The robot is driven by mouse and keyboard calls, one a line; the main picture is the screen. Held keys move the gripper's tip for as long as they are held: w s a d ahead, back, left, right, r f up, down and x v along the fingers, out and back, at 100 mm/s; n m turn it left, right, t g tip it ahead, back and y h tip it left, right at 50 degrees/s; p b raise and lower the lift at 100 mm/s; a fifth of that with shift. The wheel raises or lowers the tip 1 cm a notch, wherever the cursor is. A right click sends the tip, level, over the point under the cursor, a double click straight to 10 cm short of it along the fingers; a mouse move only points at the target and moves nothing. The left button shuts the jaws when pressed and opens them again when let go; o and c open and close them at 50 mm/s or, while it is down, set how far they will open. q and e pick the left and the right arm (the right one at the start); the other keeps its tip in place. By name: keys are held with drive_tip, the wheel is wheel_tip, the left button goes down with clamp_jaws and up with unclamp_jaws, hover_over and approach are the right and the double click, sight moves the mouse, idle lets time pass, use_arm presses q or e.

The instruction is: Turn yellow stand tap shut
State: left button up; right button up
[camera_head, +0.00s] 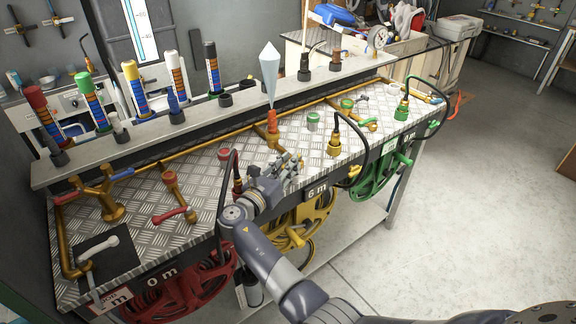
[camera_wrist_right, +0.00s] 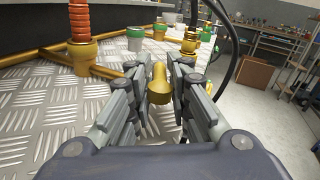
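The yellow stand (camera_head: 272,124) has an orange ribbed upper part, and a pale pointed jet (camera_head: 269,72) stands above it. In the right wrist view the stand (camera_wrist_right: 82,48) is at upper left. A yellow tap handle (camera_wrist_right: 159,86) with a rounded end sits between the fingers of my right gripper (camera_wrist_right: 160,92). The fingers are open, with a small gap on each side of it. In the head view my right gripper (camera_head: 287,166) is low over the metal plate and hides the handle. My left gripper is not in view.
A red-handled tap (camera_head: 174,214) is at left, and a green stand (camera_head: 348,106) at right. A dark hose (camera_head: 359,143) loops close on the right of my gripper. Yellow (camera_head: 305,218), red (camera_head: 190,292) and green (camera_head: 377,180) reels hang below the front edge.

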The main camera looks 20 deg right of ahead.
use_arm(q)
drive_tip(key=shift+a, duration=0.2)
use_arm(e)
drive_tip(key=shift+r, duration=0.2)
wheel_tip(320, 180, up, 10)
drive_tip(key=shift+f, duration=0.2)
